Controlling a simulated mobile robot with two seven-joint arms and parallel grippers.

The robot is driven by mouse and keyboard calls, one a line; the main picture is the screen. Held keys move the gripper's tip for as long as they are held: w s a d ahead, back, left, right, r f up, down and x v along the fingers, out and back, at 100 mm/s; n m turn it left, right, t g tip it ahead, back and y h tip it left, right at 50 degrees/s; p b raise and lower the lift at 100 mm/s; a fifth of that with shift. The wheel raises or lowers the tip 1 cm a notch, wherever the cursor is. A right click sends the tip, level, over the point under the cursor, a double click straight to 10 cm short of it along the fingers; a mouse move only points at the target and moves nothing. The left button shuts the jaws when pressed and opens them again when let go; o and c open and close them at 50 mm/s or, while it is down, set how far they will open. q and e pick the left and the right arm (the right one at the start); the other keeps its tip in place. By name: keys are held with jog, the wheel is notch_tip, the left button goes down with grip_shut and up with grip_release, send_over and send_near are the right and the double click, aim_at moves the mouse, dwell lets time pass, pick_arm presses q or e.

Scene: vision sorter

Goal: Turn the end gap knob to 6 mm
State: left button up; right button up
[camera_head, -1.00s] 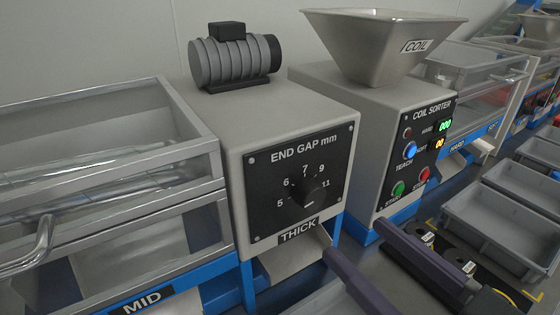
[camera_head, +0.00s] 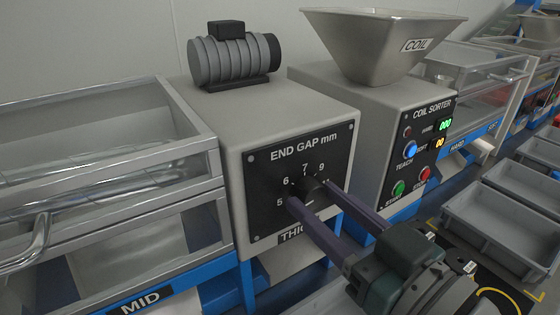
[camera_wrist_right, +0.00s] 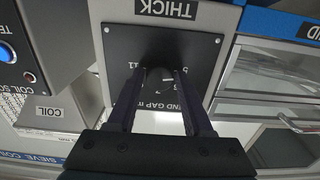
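The end gap knob (camera_head: 313,187) is black and round, on a black dial plate (camera_head: 262,217) lettered END GAP mm, with marks 5, 6, 7, 9 and 11. A short white mark shows below the knob. I cannot tell the knob's setting. My right gripper (camera_head: 312,193) reaches in from the lower right, its two purple fingers open on either side of the knob. In the right wrist view, the knob (camera_wrist_right: 158,78) sits between the fingertips (camera_wrist_right: 158,80), and contact is unclear. The 11 is partly covered. My left gripper is not in view.
A motor (camera_head: 235,60) sits on top of the grey box (camera_head: 222,112). The coil sorter (camera_head: 370,130) with buttons and a hopper (camera_head: 385,45) stands to the right. Glazed bins with a metal handle (camera_head: 35,240) are at left. Grey trays (camera_head: 495,235) lie at right.

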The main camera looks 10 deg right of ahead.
grip_shut()
jog(key=shift+m, duration=0.4)
jog(key=m+p, duration=0.1)
jog(key=m, duration=0.2)
jog(key=shift+m, duration=0.4)
jog(key=m, duration=0.5)
dwell(0.3)
jog(key=shift+o, duration=2)
grip_release()
